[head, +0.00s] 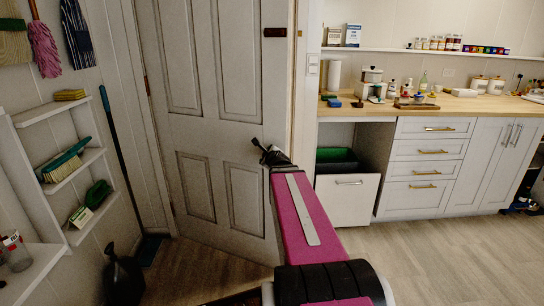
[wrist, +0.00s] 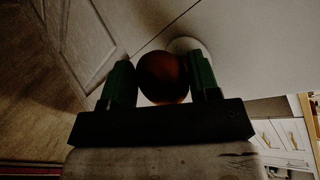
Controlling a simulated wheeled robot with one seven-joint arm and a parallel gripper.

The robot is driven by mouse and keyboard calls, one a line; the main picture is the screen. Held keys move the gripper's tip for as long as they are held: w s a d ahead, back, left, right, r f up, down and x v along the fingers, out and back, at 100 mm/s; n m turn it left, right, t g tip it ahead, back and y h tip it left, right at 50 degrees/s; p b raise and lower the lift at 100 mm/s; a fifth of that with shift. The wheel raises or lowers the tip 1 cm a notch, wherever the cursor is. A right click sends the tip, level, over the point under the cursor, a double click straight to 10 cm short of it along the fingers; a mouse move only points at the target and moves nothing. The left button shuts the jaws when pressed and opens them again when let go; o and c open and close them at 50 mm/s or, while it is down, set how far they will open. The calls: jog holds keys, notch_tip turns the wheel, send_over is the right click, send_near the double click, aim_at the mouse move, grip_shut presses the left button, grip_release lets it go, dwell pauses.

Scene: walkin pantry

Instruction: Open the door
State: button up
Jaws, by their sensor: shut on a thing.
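A white panelled door (head: 198,130) stands ahead in the head view, with its hinges on its left side. I cannot tell for sure whether it is latched or slightly ajar. My gripper (head: 263,150) is at the door's right edge, about mid-height, and its arm hides the spot where the knob sits. In the wrist view a round dark brown knob (wrist: 162,78) sits between the two green fingers of my gripper (wrist: 162,82). The fingers are shut on it, one on each side. The pale door face fills much of the wrist view behind it.
A shelf rack (head: 62,175) with brushes stands at the left, with a dark jug (head: 122,275) on the floor beside it. A wooden counter (head: 450,103) with an open drawer (head: 347,198) is at the right. The wooden floor (head: 455,255) at the right is clear.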

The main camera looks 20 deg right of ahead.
jog(key=shift+w+a+f, duration=0.2)
jog(key=shift+w+a, duration=0.05)
jog(key=shift+w, duration=0.05)
jog(key=o, duration=1.3)
jog(key=shift+w+a, duration=0.1)
jog(key=shift+c, duration=0.2)
jog(key=shift+s, duration=0.2)
